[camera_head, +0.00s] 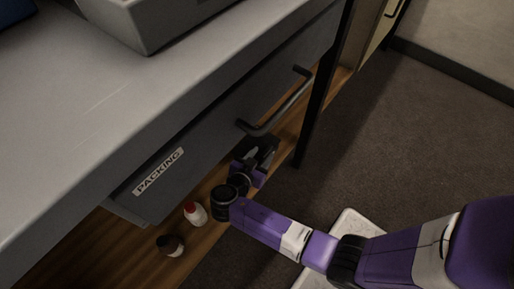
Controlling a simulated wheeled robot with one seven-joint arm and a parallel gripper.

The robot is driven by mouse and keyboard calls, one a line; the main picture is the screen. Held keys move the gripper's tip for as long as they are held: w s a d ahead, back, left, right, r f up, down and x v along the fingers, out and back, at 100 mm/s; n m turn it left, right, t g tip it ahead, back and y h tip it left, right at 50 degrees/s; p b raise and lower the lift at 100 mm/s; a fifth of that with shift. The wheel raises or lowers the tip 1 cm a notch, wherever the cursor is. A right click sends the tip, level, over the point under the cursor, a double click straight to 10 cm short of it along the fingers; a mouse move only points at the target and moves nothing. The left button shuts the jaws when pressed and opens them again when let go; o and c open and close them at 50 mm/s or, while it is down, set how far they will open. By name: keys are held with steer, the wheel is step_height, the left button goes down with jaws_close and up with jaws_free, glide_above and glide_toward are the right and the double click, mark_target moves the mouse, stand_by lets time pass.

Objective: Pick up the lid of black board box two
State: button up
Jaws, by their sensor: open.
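My purple arm reaches in from the lower right, under the desk's front edge. My gripper (258,152) is at its far end, dark and small, just below the drawer handle and above the wooden lower shelf. Its jaws are open, but the fingertips are hard to make out against the dark surroundings. I cannot pick out black board box two or its lid. Dark shapes at the gripper are too unclear to tell whether a lid is among them.
A grey drawer (215,140) marked PACKING has a dark bar handle (277,106) close above the gripper. A red-capped white bottle (195,215) and a dark bottle (170,246) stand on the wooden shelf (105,255). A grey container (150,22) sits on the desktop (90,110).

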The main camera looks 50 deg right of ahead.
mark_target(268, 149)
steer(key=b+x, duration=0.1)
steer(key=x, duration=0.2)
steer(key=shift+d+f+b, duration=0.3)
steer(key=shift+f, duration=0.1)
steer(key=shift+w+d+f, duration=0.1)
steer(key=shift+d+f, duration=0.05)
steer(key=shift+d, duration=0.35)
jaws_close()
